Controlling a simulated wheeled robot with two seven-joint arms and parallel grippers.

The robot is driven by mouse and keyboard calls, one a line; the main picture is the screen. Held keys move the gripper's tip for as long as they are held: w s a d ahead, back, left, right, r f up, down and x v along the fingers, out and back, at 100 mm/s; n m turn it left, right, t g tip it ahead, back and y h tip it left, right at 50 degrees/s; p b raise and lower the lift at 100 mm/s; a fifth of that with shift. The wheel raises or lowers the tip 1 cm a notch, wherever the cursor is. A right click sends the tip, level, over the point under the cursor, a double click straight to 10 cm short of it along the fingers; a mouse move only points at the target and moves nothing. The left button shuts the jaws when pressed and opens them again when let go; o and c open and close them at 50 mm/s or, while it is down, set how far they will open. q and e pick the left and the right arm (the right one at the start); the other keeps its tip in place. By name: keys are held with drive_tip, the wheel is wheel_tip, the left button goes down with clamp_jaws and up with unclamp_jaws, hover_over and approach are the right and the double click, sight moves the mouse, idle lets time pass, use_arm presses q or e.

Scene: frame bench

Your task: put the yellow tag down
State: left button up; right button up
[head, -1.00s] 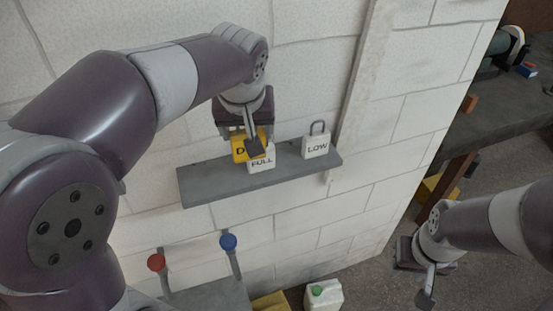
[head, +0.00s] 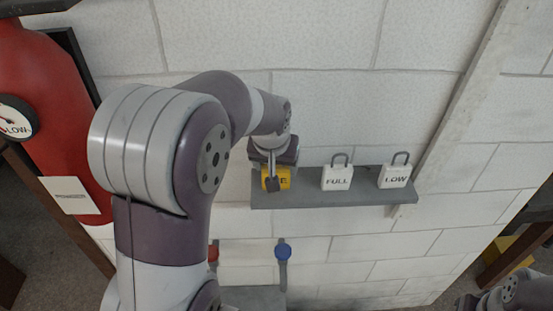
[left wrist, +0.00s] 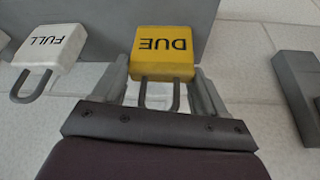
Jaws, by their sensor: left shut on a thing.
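The yellow tag (head: 284,177) is lettered DUE and has a metal loop on top. My left gripper (head: 273,184) is shut on it at the left end of the grey shelf (head: 330,198). In the left wrist view the tag (left wrist: 163,50) is between the fingers, its loop toward the palm and its body over the shelf (left wrist: 95,20). I cannot tell whether its base touches the shelf. My right gripper (head: 465,302) barely shows at the bottom right, its fingers out of frame.
White tags lettered FULL (head: 337,178) and LOW (head: 394,176) stand on the shelf to the right, apart from the yellow tag. A pale wall (head: 330,110) is behind. A blue knob (head: 283,251) and a red knob (head: 213,252) are below. A red cylinder (head: 45,110) stands at left.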

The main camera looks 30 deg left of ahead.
use_arm(q)
drive_tip(key=shift+w+f, duration=0.1)
drive_tip(key=shift+f, duration=0.2)
drive_tip(key=o, duration=1)
drive_tip(key=shift+r, duration=0.1)
drive_tip(key=shift+o, duration=0.3)
